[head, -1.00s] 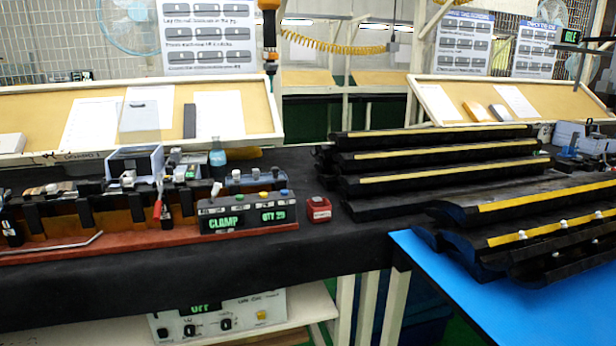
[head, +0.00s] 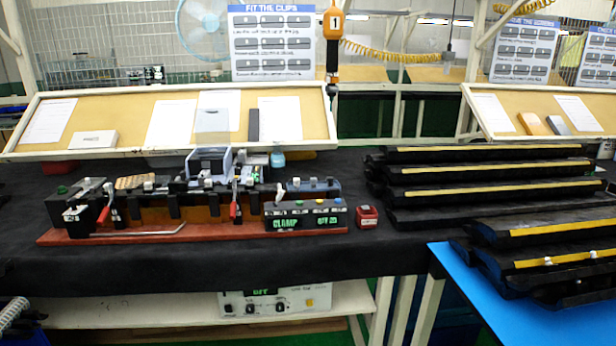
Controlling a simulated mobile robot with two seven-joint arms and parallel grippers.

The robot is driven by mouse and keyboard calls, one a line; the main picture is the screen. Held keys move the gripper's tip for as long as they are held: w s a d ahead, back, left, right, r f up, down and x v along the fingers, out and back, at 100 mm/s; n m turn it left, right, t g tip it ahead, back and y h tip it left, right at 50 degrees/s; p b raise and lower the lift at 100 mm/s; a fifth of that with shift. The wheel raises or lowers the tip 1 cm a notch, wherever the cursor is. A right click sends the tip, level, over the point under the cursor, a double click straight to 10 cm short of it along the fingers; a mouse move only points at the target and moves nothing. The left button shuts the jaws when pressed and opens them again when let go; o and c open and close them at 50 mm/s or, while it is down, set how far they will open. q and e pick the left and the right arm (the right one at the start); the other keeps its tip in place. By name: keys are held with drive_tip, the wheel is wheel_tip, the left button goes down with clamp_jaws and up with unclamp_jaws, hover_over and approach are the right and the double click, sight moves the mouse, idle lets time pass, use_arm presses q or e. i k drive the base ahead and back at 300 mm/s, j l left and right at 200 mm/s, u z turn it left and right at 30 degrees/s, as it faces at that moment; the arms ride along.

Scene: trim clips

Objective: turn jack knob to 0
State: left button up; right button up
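A white control box (head: 275,303) sits on the shelf below the dark bench. It has a small green display that seems to read OFF, several black knobs (head: 251,309) and a yellow knob (head: 310,303) at its right. I cannot tell which knob is the jack knob, and the pointer positions and scale marks are too small to read. The bench edge is just above the box. Neither of my grippers is in view.
A red-based clamp fixture (head: 200,233) with a CLAMP panel (head: 306,217) stands on the bench. A small red box (head: 367,217) is beside it. Black trims with yellow strips (head: 490,172) are stacked at right, some over a blue surface (head: 470,277). The shelf (head: 130,311) is clear left of the box.

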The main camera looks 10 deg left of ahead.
sight(72, 202)
drive_tip(key=u, duration=1.55)
